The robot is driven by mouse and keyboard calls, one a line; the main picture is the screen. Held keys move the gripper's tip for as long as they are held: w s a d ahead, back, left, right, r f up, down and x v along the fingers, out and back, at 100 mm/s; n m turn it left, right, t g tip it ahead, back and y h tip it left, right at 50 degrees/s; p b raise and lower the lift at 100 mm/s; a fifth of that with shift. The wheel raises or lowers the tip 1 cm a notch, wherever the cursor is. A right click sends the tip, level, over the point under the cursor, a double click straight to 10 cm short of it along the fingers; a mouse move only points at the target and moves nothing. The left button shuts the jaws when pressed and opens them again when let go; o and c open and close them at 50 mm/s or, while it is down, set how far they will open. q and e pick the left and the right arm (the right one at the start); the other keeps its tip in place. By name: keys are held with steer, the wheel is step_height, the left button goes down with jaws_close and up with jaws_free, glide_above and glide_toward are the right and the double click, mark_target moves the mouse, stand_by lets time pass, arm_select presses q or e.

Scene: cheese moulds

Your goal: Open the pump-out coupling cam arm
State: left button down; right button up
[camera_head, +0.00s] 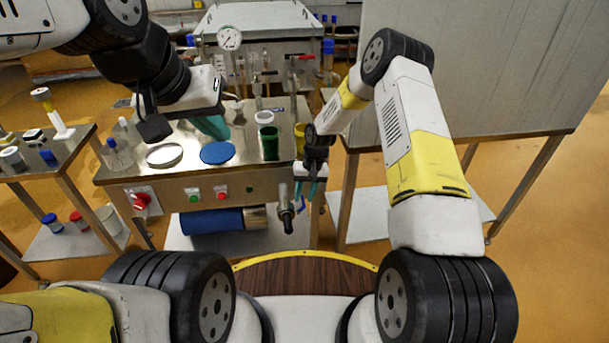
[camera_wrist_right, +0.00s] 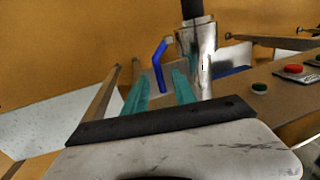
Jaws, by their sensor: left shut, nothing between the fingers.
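The pump-out coupling (camera_head: 286,207) is a metal fitting with a dark end, hanging at the right end of the steel bench front. In the right wrist view the coupling (camera_wrist_right: 203,55) is a shiny metal cylinder with a blue cam arm (camera_wrist_right: 160,68) beside it. My right gripper (camera_head: 312,189) is just right of the coupling. Its teal fingers (camera_wrist_right: 158,82) are apart, and the cam arm appears between them; I cannot tell whether they touch it. My left gripper (camera_head: 213,127) is shut and empty above the bench top, behind the blue disc (camera_head: 217,153).
The steel bench (camera_head: 110,173) carries a white-rimmed dish (camera_head: 164,156), a green cup (camera_head: 268,143) and a yellow cup (camera_head: 299,137). Its front has a red rotary switch (camera_head: 141,201), a green button (camera_head: 194,198) and a red button (camera_head: 221,196). A blue cylinder (camera_head: 212,222) lies below.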

steer(key=shift+c, duration=0.3)
jaws_close()
stand_by(1.1)
